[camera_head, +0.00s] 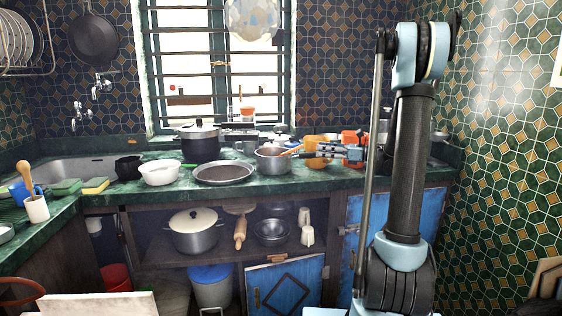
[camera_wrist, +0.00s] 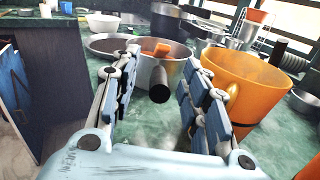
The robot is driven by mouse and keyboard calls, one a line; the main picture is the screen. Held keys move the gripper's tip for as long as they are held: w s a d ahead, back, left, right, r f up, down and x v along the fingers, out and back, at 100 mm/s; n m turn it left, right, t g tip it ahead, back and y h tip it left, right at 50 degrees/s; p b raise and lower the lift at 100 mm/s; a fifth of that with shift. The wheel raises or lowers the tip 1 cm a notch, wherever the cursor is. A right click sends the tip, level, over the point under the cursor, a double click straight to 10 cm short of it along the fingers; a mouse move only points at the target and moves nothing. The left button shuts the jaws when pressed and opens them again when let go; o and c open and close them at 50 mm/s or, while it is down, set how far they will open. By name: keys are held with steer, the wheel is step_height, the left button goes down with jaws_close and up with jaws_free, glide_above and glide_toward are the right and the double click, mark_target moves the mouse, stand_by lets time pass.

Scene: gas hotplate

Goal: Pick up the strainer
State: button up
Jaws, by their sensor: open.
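I cannot clearly pick out a strainer. In the wrist view, a metal pan (camera_wrist: 178,66) with a black handle (camera_wrist: 159,88) stands straight ahead on the green counter. The handle points toward me and appears between my spread fingers, with a gap on both sides. An orange item (camera_wrist: 156,46) shows at the pan's rim. The pan also shows in the head view (camera_head: 272,162); its inside is mostly hidden. My gripper (camera_wrist: 170,56) is open and empty. In the head view my gripper (camera_head: 322,152) is low over the counter, right of the pan.
An orange pot (camera_wrist: 252,84) stands close by my right finger. A shallow round pan (camera_head: 223,173), a white bowl (camera_head: 160,173) and a dark lidded pot (camera_head: 200,145) stand left of the metal pan. The green counter's front edge (camera_head: 330,184) lies below.

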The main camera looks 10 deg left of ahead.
steer(key=shift+w+x, duration=0.2)
steer(key=shift+x, duration=4.5)
steer(key=shift+d, duration=0.1)
jaws_close()
